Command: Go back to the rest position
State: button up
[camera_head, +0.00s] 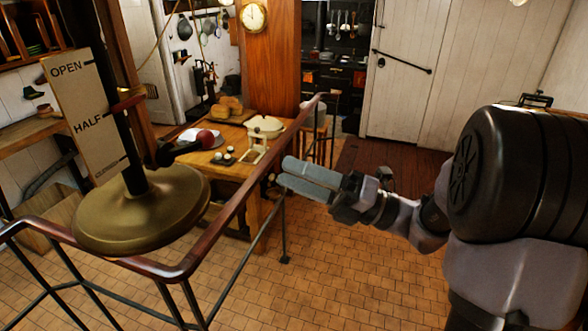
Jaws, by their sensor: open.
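My gripper (284,172) reaches in from the right, its two grey-blue fingers pointing left with a slit between them. It is open, and I see nothing held in it. It shows in front of the tiled floor, close in the picture to the brown handrail (232,212). I cannot tell the gap in depth between fingertips and rail. My arm runs from the gripper to the lower right. The inner faces of the fingers are mostly hidden.
A brass-based lever stand (142,214) with an OPEN/HALF plate (84,108) stands at the left. Behind the rail is a wooden table (232,168) with scales (265,127) and a loaf (227,104). A white door (408,75) closes the back. Tiled floor (330,265) lies clear below my arm.

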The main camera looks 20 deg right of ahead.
jog(key=s+a+f+n+g+h+b, duration=0.25)
jog(key=s+a+f+n+b, duration=0.2)
jog(key=f+b, duration=0.4)
jog(key=s+a+f+n+g+h+b, duration=0.2)
jog(key=s+a+f+n+g+b, duration=0.3)
jog(key=f, duration=0.6)
jog(key=s+a+f+n+g+h+b, duration=0.2)
jog(key=s+a+f+n+g+b, duration=0.15)
jog(key=s+f+n+b, duration=0.5)
jog(key=d+f+n+t+h+b, duration=0.2)
jog(key=f+n+h+b, duration=0.1)
jog(key=f+b, duration=0.3)
jog(key=d+f+n+t+h+b, duration=0.2)
jog(key=f+n+b, duration=0.4)
jog(key=f, duration=0.4)
jog(key=d+f+n+t+h+b, duration=0.2)
jog(key=d+f+n+h+b, duration=0.2)
jog(key=f+b, duration=0.3)
jog(key=shift+w+d+f+n+h+b, duration=0.15)
jog(key=shift+d+f+n+h+b, duration=0.2)
jog(key=shift+f+h, duration=0.35)
jog(key=shift+a+f, duration=0.15)
jog(key=shift+f, duration=0.05)
